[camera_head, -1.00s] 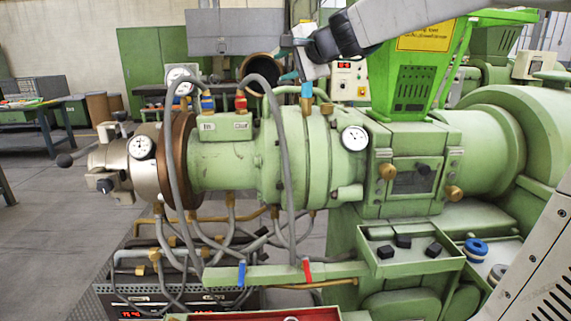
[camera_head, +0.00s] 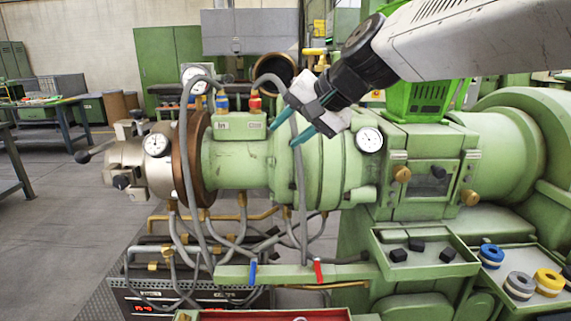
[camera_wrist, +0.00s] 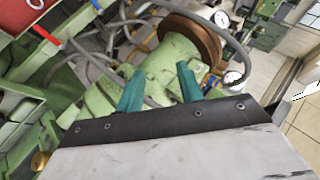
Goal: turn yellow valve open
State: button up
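A yellow fitting (camera_head: 315,53), possibly the yellow valve, shows behind the machine at the top centre of the head view, just above my arm's end. It is small and I cannot make out its handle position. My gripper (camera_head: 285,135) has its two teal fingers apart and empty, pointing down and left in front of the green barrel. In the wrist view, my gripper (camera_wrist: 160,70) also shows spread fingers with nothing between them. The green barrel and the brown ring (camera_wrist: 191,40) lie beyond the fingertips. No yellow valve is clear in the wrist view.
A blue lever (camera_head: 253,273) and a red lever (camera_head: 318,272) sit on the green front bar. Grey hoses (camera_head: 298,190) loop over the barrel near my fingers. A gauge (camera_head: 369,140) is just right of them. A yellow roll (camera_head: 549,281) lies at lower right.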

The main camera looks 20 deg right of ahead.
jog(key=s+a+f+n+g, duration=0.1)
jog(key=s+f+n+g, duration=0.1)
jog(key=s+f, duration=0.2)
jog(key=shift+s+f, duration=0.3)
jog(key=shift+s, duration=0.8)
